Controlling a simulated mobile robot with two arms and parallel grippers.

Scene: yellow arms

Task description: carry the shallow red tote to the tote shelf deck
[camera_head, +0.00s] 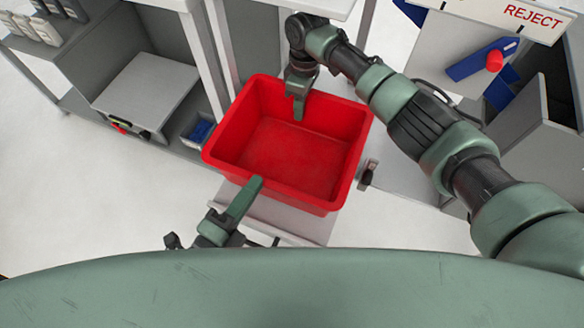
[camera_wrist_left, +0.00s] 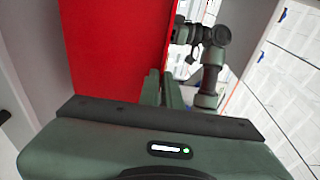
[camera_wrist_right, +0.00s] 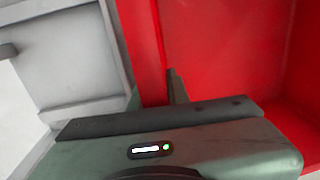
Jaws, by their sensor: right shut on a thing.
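The shallow red tote (camera_head: 290,150) is in the middle of the head view, open side up and empty. My right gripper (camera_head: 298,95) is at its far wall, shut on it, with one finger inside. In the right wrist view the red wall (camera_wrist_right: 145,50) runs between the fingers. I cannot tell which surface is the tote shelf deck.
A grey shelf unit (camera_head: 65,65) stands at the left, with bottles (camera_head: 38,28) and a light box (camera_head: 145,90). A blue item (camera_head: 200,131) lies beside the tote. A REJECT sign (camera_head: 530,18) and blue and red parts (camera_head: 480,62) are at the right. Pale floor (camera_head: 110,210) is clear at the left.

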